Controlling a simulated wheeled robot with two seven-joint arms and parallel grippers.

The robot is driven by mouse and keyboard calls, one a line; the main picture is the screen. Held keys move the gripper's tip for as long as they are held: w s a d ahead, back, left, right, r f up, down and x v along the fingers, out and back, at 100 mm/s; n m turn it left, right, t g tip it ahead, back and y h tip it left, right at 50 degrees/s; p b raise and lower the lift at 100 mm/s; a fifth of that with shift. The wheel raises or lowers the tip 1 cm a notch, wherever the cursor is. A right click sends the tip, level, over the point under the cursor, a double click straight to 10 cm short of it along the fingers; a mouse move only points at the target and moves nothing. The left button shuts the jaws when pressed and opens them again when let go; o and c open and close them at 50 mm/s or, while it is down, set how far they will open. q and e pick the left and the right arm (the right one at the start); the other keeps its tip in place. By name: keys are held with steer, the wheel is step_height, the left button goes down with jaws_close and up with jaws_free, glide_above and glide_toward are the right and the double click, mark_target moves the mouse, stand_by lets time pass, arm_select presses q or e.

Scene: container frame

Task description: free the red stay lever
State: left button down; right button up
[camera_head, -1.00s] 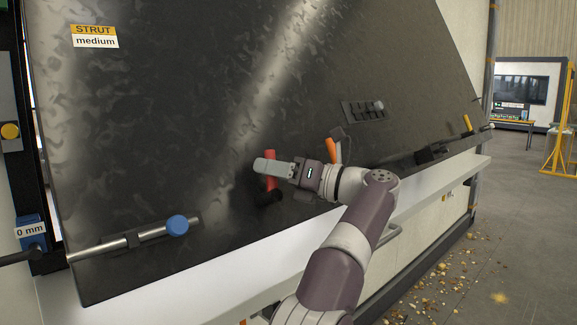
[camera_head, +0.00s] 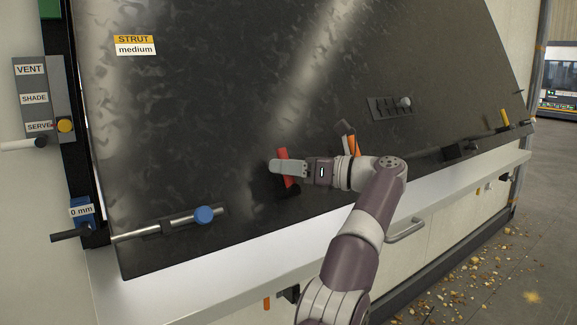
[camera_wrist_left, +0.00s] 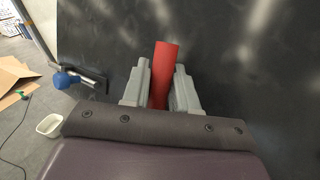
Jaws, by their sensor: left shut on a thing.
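The red stay lever (camera_head: 282,154) stands on the lower part of the big dark panel (camera_head: 230,110), above a black base (camera_head: 290,192). It leans slightly to the left in the head view. My left gripper (camera_head: 289,167) is at the lever, its fingers shut around the red shaft and hiding part of it. In the left wrist view the red lever (camera_wrist_left: 164,62) sits between the two grey fingertips (camera_wrist_left: 158,88), its upper end sticking out past them. My right gripper is not in view.
A slotted plate with a grey knob (camera_head: 404,102) is farther right.

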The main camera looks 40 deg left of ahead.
arm_select(q)
steer(key=shift+f, duration=0.3)
steer(key=c, duration=1.2)
jaws_free()
steer(key=shift+c, duration=0.2)
steer(key=shift+s+r, duration=0.1)
steer(key=shift+r, duration=0.05)
steer(key=p+v, duration=0.5)
steer(key=v, duration=0.7)
steer(key=shift+d+p, duration=0.3)
steer(key=shift+p, duration=0.1)
